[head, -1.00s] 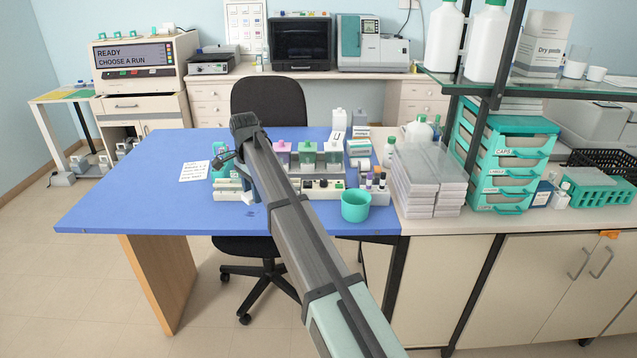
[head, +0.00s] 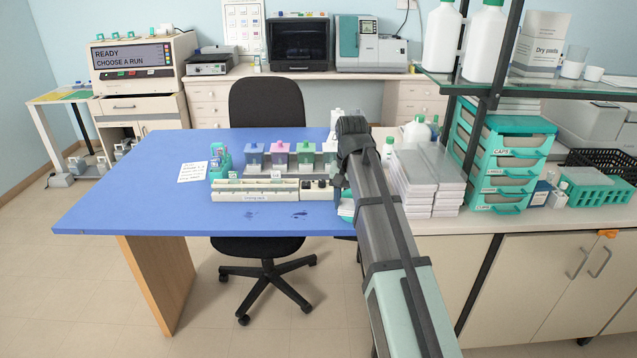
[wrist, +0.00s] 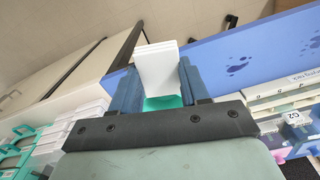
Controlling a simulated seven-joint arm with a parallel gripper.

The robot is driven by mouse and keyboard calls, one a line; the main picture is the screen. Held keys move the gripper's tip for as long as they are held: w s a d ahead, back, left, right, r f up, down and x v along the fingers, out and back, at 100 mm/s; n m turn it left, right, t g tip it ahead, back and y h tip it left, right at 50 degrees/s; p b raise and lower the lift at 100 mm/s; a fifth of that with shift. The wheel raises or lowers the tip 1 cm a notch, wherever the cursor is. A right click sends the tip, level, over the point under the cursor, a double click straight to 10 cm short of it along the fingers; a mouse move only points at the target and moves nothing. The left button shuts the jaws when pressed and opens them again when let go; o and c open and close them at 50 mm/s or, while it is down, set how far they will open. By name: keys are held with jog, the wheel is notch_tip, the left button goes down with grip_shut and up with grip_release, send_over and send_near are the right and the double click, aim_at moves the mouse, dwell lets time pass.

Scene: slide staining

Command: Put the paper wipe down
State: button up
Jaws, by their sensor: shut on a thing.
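The paper wipe (wrist: 158,68) is a white, layered, folded pad in the wrist view. It is between the two blue fingers of my gripper (wrist: 160,84), which is shut on it. Teal of the cup (wrist: 164,102) shows just behind the wipe, between the fingers. I cannot tell whether wipe and cup touch. In the head view my gripper (head: 341,188) is over the right front part of the blue desk (head: 130,205). My arm hides most of the cup there, and a small white and pale teal patch shows beside it.
Dark blue stains (head: 300,214) mark the desk's front. A staining rack (head: 255,190) with several coloured jars stands left of my gripper. White stacked boxes (head: 430,180) and a teal drawer unit (head: 505,155) stand to the right. The desk's left side is mostly clear.

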jog(key=w+a+m, duration=0.1)
jog(key=w+m, duration=0.1)
jog(key=w, duration=0.4)
jog(key=w+m, duration=0.1)
jog(key=w, duration=0.5)
jog(key=w+a+m, duration=0.1)
jog(key=w+m, duration=0.1)
jog(key=w, duration=0.5)
jog(key=shift+a+r+m, duration=0.15)
jog(key=shift+a+m, duration=0.15)
jog(key=shift+a, duration=0.05)
jog(key=w+a+m, duration=0.5)
jog(key=w+m, duration=0.5)
jog(key=w, duration=0.2)
jog(key=shift+s+d+f, duration=0.1)
jog(key=shift+d+f, duration=0.05)
jog(key=shift+f, duration=2.45)
jog(key=shift+s+d+f, duration=0.1)
jog(key=shift+f, duration=2.45)
jog(key=shift+f, duration=0.15)
jog(key=o, duration=0.8)
jog(key=shift+o, duration=0.2)
